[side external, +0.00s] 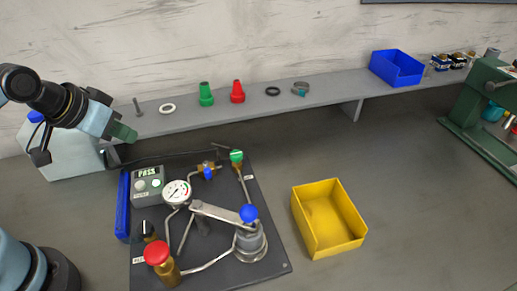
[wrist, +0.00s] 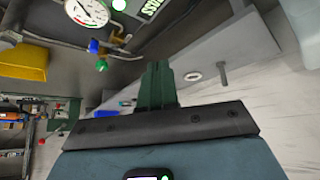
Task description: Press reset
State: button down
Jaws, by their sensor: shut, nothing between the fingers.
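My gripper (side external: 127,135) is shut and empty at the left, held above and behind the grey control box. Its dark green fingers also show together in the wrist view (wrist: 157,72). The grey control box (side external: 136,201) sits at the back left of a dark board, with a lit display (side external: 147,171) reading PASS. No reset label is readable.
The dark board (side external: 270,262) carries a gauge (side external: 176,192), a blue-knobbed lever (side external: 220,212), a red knob (side external: 157,252) and pipes. A grey shelf (side external: 330,97) with small parts runs behind. A yellow bin (side external: 325,215) stands at right, with bare bench beyond it.

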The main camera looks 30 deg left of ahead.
jog(key=shift+s+d+r+n+g+h, duration=0.2)
jog(key=shift+s+d+r+n+h, duration=0.3)
jog(key=shift+s+r+h, duration=0.35)
jog(key=shift+s+d+r+n+g+h, duration=0.2)
jog(key=shift+s+d+r+n+h, duration=0.25)
jog(key=shift+h, duration=0.6)
jog(key=shift+f, duration=0.15)
send_near(137, 184)
jog(key=shift+w+d+f, duration=0.55)
jog(key=shift+w, duration=0.25)
jog(key=shift+w+d+f, duration=0.6)
jog(key=shift+w, duration=0.25)
jog(key=shift+w+d+f, duration=0.55)
jog(key=shift+w, duration=0.25)
jog(key=shift+f, duration=0.4)
